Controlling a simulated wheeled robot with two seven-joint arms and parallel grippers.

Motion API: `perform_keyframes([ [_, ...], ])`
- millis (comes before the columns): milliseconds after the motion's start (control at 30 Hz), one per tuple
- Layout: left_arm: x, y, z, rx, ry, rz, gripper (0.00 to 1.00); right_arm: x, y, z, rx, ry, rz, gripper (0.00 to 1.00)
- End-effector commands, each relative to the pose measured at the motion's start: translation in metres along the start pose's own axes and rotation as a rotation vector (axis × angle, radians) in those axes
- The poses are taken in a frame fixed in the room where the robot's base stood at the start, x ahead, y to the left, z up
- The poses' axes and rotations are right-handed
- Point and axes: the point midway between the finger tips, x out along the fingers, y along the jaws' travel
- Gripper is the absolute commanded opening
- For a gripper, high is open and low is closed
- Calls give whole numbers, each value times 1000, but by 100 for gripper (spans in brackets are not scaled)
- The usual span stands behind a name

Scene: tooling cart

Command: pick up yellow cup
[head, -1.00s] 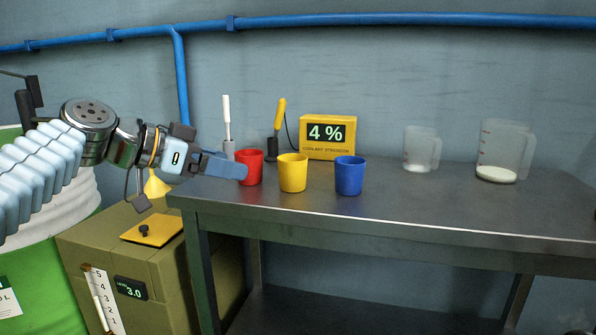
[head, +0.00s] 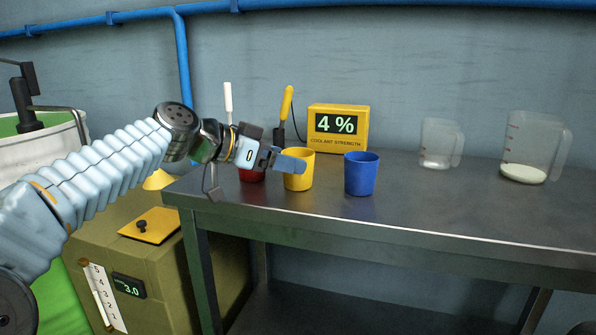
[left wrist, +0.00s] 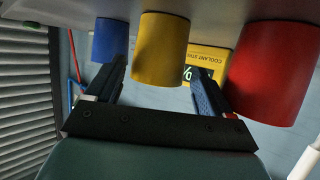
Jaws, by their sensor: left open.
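The yellow cup (head: 299,178) stands upright on the metal table, between the red cup (head: 252,175) and the blue cup (head: 361,174). My left gripper (head: 290,163) is open, its blue fingers reaching in front of the yellow cup's upper left part. In the left wrist view, which is upside down, the yellow cup (left wrist: 160,50) lies ahead between the two fingers (left wrist: 158,85). The red cup (left wrist: 272,75) is close to the right finger there, and the blue cup (left wrist: 110,40) is beyond the left finger. My left arm hides most of the red cup in the head view. My right gripper is not in view.
A yellow coolant strength display (head: 338,130) reading 4 % stands behind the cups, with a yellow-handled probe (head: 286,105) beside it. Two clear jugs, a small one (head: 440,143) and a larger one (head: 533,147), stand at the right. The table's (head: 420,205) front right is clear.

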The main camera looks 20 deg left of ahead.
Motion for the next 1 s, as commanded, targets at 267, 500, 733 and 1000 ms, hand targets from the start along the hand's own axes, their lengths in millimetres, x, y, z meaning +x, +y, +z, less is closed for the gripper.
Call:
perform_keyframes([
  [267,39,1,-3,0,-1,3,82,-5,-1,0,0,2,1,43],
  [500,42,1,-3,0,0,1,82,-5,-1,0,0,2,1,43],
  [733,42,1,-3,0,0,1,48,-5,-1,0,0,2,1,43],
  [1000,41,1,-3,0,0,1,42,-5,-1,0,0,2,1,43],
])
